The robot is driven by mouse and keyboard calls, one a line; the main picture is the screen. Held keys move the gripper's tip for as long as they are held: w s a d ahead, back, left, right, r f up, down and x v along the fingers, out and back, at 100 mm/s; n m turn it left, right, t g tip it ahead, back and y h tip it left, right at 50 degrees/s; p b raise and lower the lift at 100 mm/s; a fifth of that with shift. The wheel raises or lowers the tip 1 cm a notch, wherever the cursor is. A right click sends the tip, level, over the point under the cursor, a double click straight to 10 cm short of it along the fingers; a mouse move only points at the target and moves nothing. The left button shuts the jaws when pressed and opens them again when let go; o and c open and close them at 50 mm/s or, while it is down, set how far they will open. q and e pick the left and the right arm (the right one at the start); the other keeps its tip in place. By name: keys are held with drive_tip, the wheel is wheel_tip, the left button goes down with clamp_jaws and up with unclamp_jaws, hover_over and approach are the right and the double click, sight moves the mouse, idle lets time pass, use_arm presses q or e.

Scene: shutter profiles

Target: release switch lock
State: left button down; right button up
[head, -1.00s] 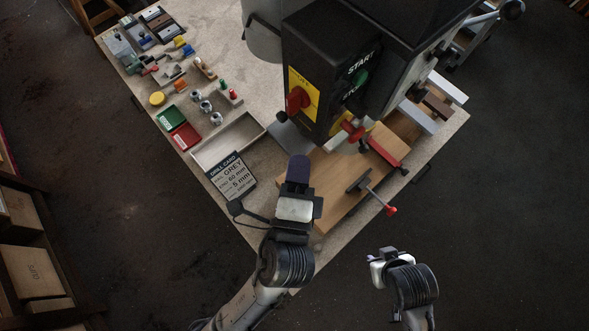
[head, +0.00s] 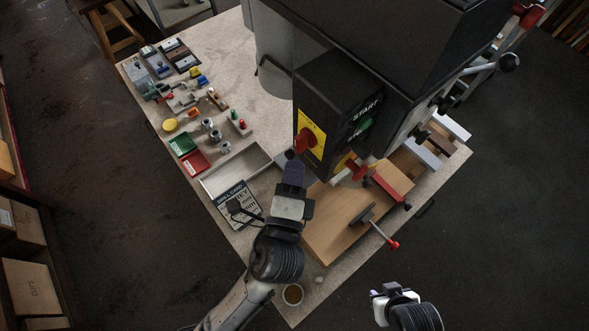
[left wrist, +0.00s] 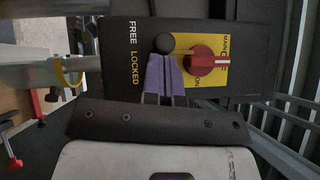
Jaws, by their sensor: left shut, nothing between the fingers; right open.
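The black switch box (head: 345,108) on the machine carries a yellow plate with a red rotary switch (head: 305,139); the switch also shows in the left wrist view (left wrist: 207,61). Beside it is a round black lock knob (left wrist: 165,43), roughly level with the word FREE; LOCKED is printed lower in that view. My left gripper (head: 293,168) is shut and empty, its purple fingertips (left wrist: 165,60) right at the knob's lower edge in the wrist view. I cannot tell whether they touch it. The fingers hide the panel below the knob. My right gripper (head: 378,292) is open and empty, off the table's front.
A drill card (head: 237,205) and a pale tray (head: 236,168) lie left of my left gripper. A wooden board (head: 338,215) with a red-handled clamp (head: 378,228) lies to the right. Small tools and parts crowd the table's far left. A cup (head: 292,294) stands near the front corner.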

use_arm(q)
drive_tip(key=shift+w+a+p, duration=0.7)
drive_tip(key=shift+w+a, duration=0.35)
drive_tip(key=shift+w, duration=0.15)
drive_tip(key=shift+s+d, duration=0.1)
drive_tip(key=s+f+b, duration=0.1)
drive_tip(key=s+b, duration=0.2)
drive_tip(key=s, duration=1)
drive_tip(key=shift+d+f+b, duration=0.3)
drive_tip(key=shift+d+f, duration=0.05)
